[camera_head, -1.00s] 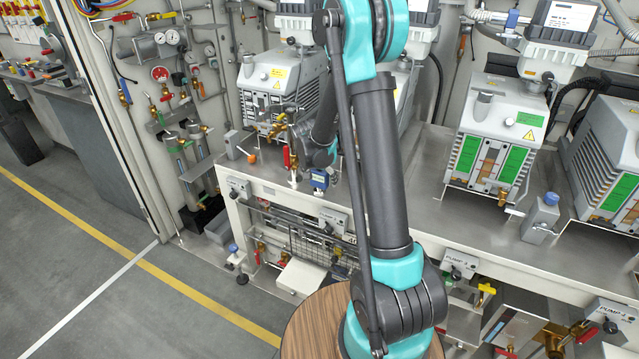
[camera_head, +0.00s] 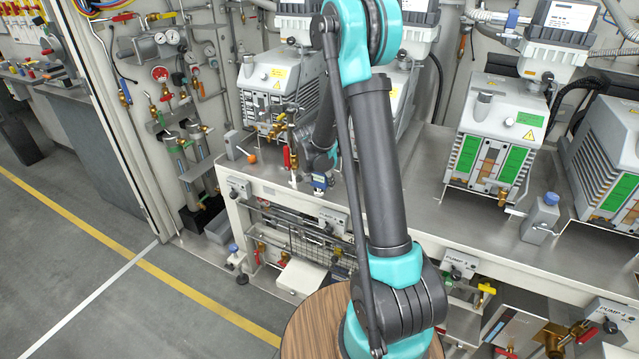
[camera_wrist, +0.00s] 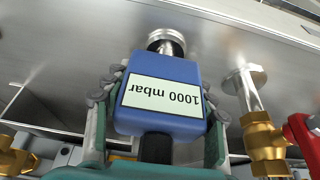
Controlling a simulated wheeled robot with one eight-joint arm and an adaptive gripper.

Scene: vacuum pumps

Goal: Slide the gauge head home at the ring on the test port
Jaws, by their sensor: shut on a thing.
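The gauge head (camera_wrist: 160,95) is a blue block with a pale label reading "1000 mbar", upside down in the wrist view. My gripper (camera_wrist: 158,112) is shut on it, a finger on either side. Beyond its far end is a silver ring (camera_wrist: 167,37) on the metal surface, the test port by its look. A short silver neck shows between ring and blue body; I cannot tell whether the gauge head is fully seated. In the head view the gauge head (camera_head: 319,183) is a small blue patch near the bench's front edge, partly hidden by my gripper.
A brass fitting (camera_wrist: 262,135) on a round flange and a red valve handle (camera_wrist: 304,130) stand close right of the gauge head. In the head view, a red-handled valve (camera_head: 287,158) stands just left of it. Pumps (camera_head: 283,85) stand behind on the bench.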

